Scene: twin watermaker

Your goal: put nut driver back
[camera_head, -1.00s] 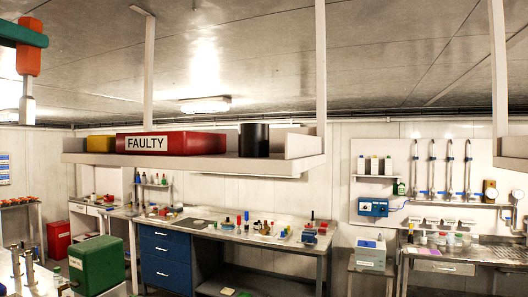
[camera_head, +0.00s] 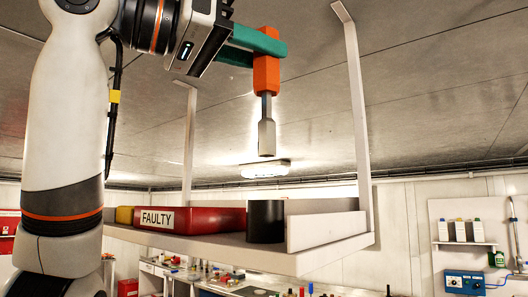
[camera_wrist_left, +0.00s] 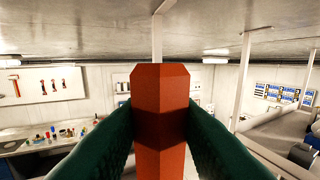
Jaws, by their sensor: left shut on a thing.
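My left gripper (camera_head: 262,48), with green fingers, is shut on the orange handle of the nut driver (camera_head: 266,75). The nut driver hangs upright with its grey shaft and socket pointing down, in the air above the hanging shelf in the head view. In the left wrist view the orange handle (camera_wrist_left: 160,100) stands between the two green fingers and hides what is behind it. The hanging shelf (camera_head: 215,245) carries a red box labelled FAULTY (camera_head: 205,219), a yellow box (camera_head: 125,214) and a black cylinder (camera_head: 265,221). My right gripper is not in view.
A low divider (camera_head: 326,230) stands right of the black cylinder. A workbench with several small items lies below, and a pegboard (camera_wrist_left: 42,85) shows at left in the wrist view.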

